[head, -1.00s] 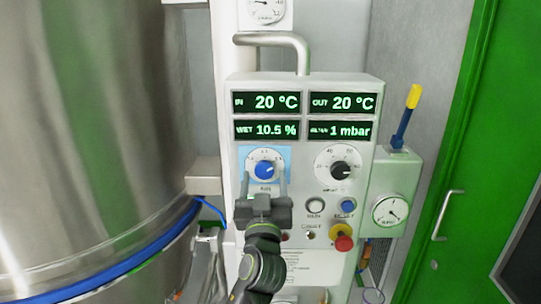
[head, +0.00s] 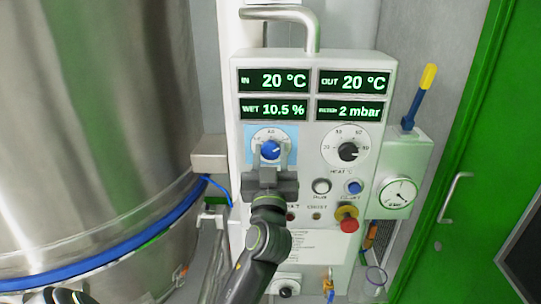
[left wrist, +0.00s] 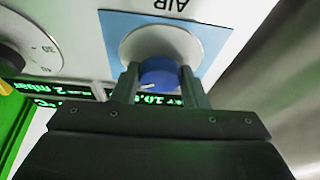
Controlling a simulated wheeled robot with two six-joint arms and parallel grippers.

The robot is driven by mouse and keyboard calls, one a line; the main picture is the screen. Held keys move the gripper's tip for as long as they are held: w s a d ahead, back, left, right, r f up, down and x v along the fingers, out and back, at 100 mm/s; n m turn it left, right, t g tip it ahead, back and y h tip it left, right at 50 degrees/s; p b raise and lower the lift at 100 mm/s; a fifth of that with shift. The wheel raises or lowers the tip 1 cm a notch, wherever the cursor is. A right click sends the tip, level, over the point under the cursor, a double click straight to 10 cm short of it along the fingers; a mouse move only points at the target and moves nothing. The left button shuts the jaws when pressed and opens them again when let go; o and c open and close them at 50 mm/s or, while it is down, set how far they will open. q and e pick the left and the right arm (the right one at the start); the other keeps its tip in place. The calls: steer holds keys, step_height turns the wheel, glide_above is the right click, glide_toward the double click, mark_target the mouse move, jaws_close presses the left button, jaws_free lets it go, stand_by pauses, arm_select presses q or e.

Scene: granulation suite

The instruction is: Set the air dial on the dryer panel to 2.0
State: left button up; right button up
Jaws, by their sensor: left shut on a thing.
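The dryer panel (head: 310,205) is a pale box with green-lit displays reading IN 20 °C, OUT 20 °C, WET 10.5 % and 2 mbar. The air dial (head: 271,150) is a blue knob on a white scale with a light blue square behind it. My left gripper (head: 270,158) is shut on the blue knob from below. In the left wrist view the knob (left wrist: 158,73) sits between the two fingers, with a white pointer mark and the word AIR near it. The fingers hide part of the scale, so I cannot read the setting. My right gripper is not in view.
A black heat dial (head: 348,151) is right of the air dial. Below are a white button (head: 321,186), a blue button (head: 354,187) and a red stop knob (head: 348,224). A steel vessel (head: 90,110) stands left, a green door (head: 480,170) right.

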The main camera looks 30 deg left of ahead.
arm_select(q)
steer(key=n+g+y+b, duration=0.1)
steer(key=n+b, duration=0.3)
steer(key=n+g+y+b, duration=0.1)
steer(key=n+g+b, duration=0.1)
steer(key=n+b, duration=0.2)
steer(key=shift+d+f, duration=0.15)
steer(key=shift+w+n+g+y+b, duration=0.1)
steer(key=shift+n+g+y+b, duration=0.2)
steer(key=shift+n+y+b, duration=0.25)
steer(key=n+g+b, duration=0.1)
steer(key=n, duration=0.2)
steer(key=shift+b, duration=0.4)
steer(key=shift+r+n+g+y+b, duration=0.15)
steer(key=shift+n+g+b, duration=0.25)
steer(key=shift+n, duration=0.55)
steer(key=shift+r+n+g+y+b, duration=0.15)
steer(key=shift+n+g, duration=0.45)
steer(key=shift+n, duration=0.3)
steer(key=o, duration=1)
steer(key=shift+c, duration=0.2)
steer(key=shift+d+f, duration=0.1)
